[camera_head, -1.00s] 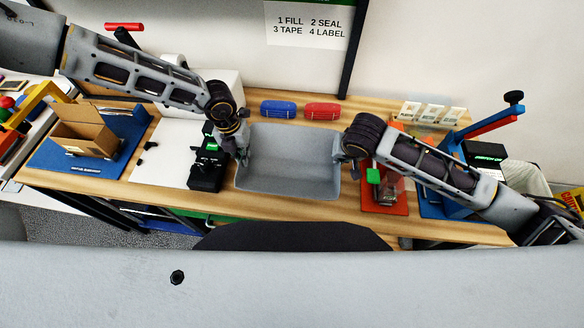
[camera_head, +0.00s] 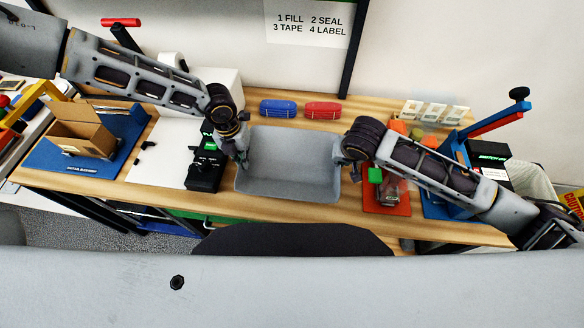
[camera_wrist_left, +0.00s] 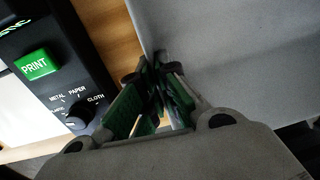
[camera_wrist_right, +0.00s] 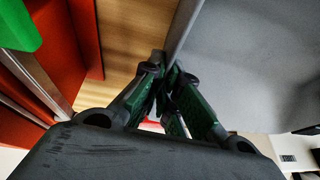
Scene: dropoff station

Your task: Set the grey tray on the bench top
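The grey tray (camera_head: 290,185) is at the middle of the wooden bench top (camera_head: 222,207), between my two grippers. Whether its base touches the wood is hard to tell. My left gripper (camera_head: 240,158) is at the tray's left wall; in the left wrist view its fingers (camera_wrist_left: 160,88) are closed together on the wall's edge. My right gripper (camera_head: 343,163) is at the right wall; in the right wrist view its fingers (camera_wrist_right: 168,80) are closed on that wall's edge. The tray also shows in the left wrist view (camera_wrist_left: 235,50) and the right wrist view (camera_wrist_right: 260,50).
A black label printer (camera_head: 204,168) stands close to the tray's left. An orange-red mat (camera_head: 386,203) with a green-topped item lies close on its right. Blue (camera_head: 278,108) and red (camera_head: 323,111) cases sit behind it. An open cardboard box (camera_head: 84,136) is at far left.

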